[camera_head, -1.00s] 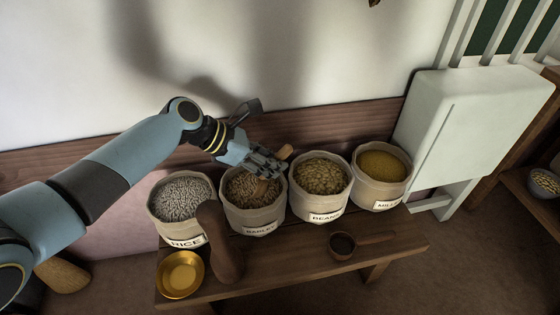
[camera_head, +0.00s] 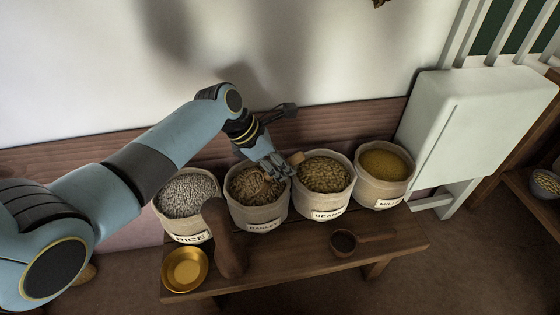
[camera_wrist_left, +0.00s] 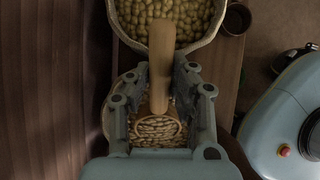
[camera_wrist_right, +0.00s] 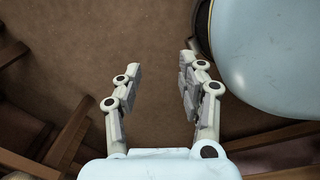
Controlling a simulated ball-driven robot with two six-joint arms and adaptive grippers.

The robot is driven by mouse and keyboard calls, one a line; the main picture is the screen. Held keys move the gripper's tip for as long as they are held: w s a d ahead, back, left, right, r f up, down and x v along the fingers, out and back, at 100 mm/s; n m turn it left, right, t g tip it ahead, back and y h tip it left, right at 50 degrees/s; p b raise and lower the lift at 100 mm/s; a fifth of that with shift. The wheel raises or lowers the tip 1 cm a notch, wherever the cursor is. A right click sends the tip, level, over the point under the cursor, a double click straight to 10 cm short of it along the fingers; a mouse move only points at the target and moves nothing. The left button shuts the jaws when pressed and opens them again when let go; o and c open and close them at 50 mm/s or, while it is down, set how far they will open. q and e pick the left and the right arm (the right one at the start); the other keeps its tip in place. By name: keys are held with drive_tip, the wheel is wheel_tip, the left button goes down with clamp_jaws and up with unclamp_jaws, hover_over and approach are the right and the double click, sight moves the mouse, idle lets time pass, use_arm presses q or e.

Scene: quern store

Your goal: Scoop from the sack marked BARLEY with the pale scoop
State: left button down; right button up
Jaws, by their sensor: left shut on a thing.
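My left gripper (camera_wrist_left: 157,82) is shut on the handle of the pale scoop (camera_wrist_left: 161,57). In the head view, that gripper (camera_head: 280,170) is over the right side of the sack marked BARLEY (camera_head: 258,213), beside the beans sack. The scoop's handle end (camera_head: 297,158) sticks out to the right. In the left wrist view, the scoop's round rim (camera_wrist_left: 181,127) frames pale grain; I cannot tell whether this grain is in the bowl or the sack below. The barley sack is partly hidden by my fingers. My right gripper (camera_wrist_right: 160,80) is open and empty above brown floor.
The rice sack (camera_head: 187,220) stands left of the barley; beans (camera_head: 322,201) and millet (camera_head: 383,190) sacks stand right. A brass bowl (camera_head: 186,271), a rounded brown object (camera_head: 228,245) and a dark scoop (camera_head: 344,242) are on the bench (camera_head: 300,270) in front.

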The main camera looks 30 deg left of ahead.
sight(292, 157)
use_arm(q)
drive_tip(key=shift+w+d+g+y+p, duration=0.3)
drive_tip(key=shift+g+y+p, duration=0.15)
drive_tip(key=shift+p, duration=0.25)
drive_tip(key=shift+w+d+f+g+y+p, duration=0.1)
drive_tip(key=shift+w+d+g+y+p, duration=0.15)
drive_tip(key=shift+y+p, duration=0.25)
drive_tip(key=shift+w+d+g+y+p, duration=0.2)
drive_tip(key=shift+d+g+y+p, duration=0.15)
drive_tip(key=shift+g+y, duration=0.25)
drive_tip(key=shift+w+d+g+y, duration=0.15)
drive_tip(key=shift+g+y, duration=0.15)
drive_tip(key=shift+y, duration=0.15)
drive_tip(key=shift+r+p, duration=0.3)
drive_tip(key=shift+p, duration=0.1)
drive_tip(key=shift+a+r+y+p, duration=0.2)
drive_tip(key=shift+r+y+p, duration=0.1)
drive_tip(key=shift+r+p, duration=0.7)
drive_tip(key=shift+r+g+p, duration=0.4)
drive_tip(key=shift+r+p, duration=0.25)
drive_tip(key=shift+r, duration=0.55)
use_arm(e)
drive_tip(key=s+d+f, duration=0.1)
drive_tip(key=s+f, duration=0.1)
drive_tip(key=s, duration=0.9)
drive_tip(key=shift+s+f, duration=0.1)
drive_tip(key=shift+s, duration=0.05)
